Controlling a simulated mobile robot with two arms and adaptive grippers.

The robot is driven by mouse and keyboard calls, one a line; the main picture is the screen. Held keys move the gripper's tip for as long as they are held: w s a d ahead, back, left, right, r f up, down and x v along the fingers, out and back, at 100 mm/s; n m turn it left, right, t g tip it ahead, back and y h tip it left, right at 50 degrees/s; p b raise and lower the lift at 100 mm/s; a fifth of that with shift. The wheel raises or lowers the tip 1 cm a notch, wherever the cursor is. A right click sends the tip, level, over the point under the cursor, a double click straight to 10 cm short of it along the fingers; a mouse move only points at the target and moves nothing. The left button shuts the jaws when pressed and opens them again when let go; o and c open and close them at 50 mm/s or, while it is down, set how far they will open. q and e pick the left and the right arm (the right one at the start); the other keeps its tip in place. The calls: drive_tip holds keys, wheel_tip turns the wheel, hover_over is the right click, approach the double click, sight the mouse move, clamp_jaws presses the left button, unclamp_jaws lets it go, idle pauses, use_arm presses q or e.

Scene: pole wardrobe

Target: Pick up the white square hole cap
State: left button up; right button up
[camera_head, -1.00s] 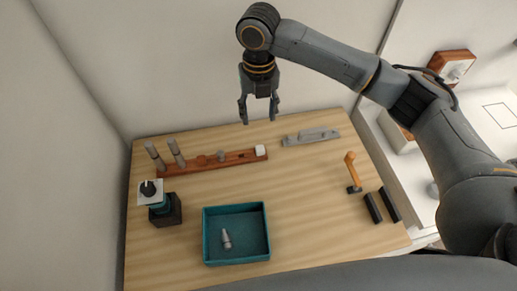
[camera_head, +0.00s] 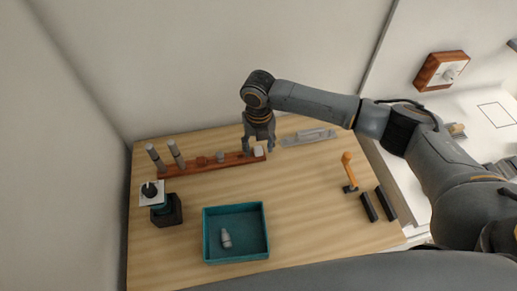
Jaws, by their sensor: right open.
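The white square hole cap (camera_head: 259,151) sits at the right end of a long brown wooden rack (camera_head: 212,163) at the back of the table. My right gripper (camera_head: 258,149) is open, pointing down, with its fingertips at the cap, one on either side in the picture. I cannot tell whether the fingers touch it. My left gripper is not in view.
The rack also bears grey posts (camera_head: 177,153) at its left. A grey bracket (camera_head: 309,137) lies right of the gripper. A teal tray (camera_head: 236,257) holds a small grey part (camera_head: 226,238). The table's middle is clear.

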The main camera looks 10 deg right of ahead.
drive_tip(key=shift+f, duration=0.1)
drive_tip(key=shift+c, duration=0.4)
drive_tip(key=c, duration=0.8)
drive_tip(key=shift+o, duration=0.2)
